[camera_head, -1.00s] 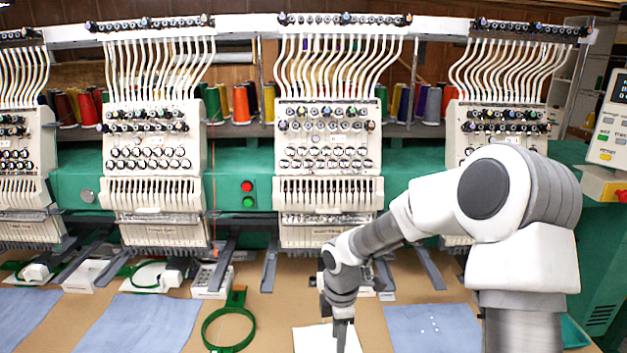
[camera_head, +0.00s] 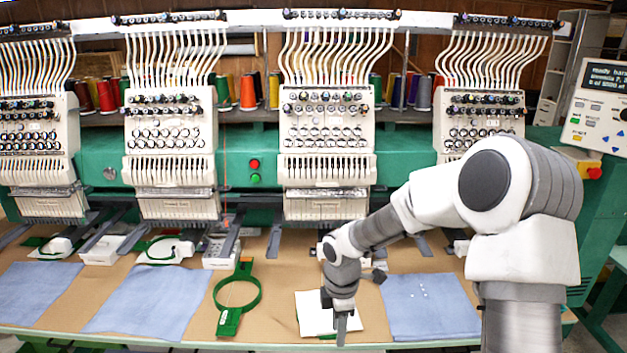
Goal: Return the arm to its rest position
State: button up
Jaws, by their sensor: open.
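My gripper (camera_head: 341,325) is at the lower end of my arm, pointing down in front of a white square sheet (camera_head: 313,312) on the brown table. Its fingers show edge-on and nothing is seen between them. It is open. My arm reaches from the right side out over the table, bent at the elbow. Whether the fingertips touch anything cannot be told from this view.
A green hoop (camera_head: 237,293) lies left of the white sheet. Blue cloths lie at the right (camera_head: 432,305) and left (camera_head: 146,303). Embroidery heads (camera_head: 327,140) line the table's back. A control panel (camera_head: 600,108) stands at the right.

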jog(key=s+d+r+m+t+h, duration=0.15)
jog(key=s+d+r+m, duration=0.25)
jog(key=s+r+m, duration=0.45)
jog(key=s+d+r+m+t, duration=0.2)
jog(key=s+d+r+m, duration=0.3)
jog(key=r, duration=0.7)
jog(key=s+r+m+t+y, duration=0.1)
jog(key=s+r+m+t, duration=0.1)
jog(key=s+m, duration=0.4)
jog(key=shift+s+a+r, duration=0.25)
jog(key=shift+s+r, duration=0.5)
jog(key=shift+s, duration=0.9)
jog(key=shift+y, duration=0.25)
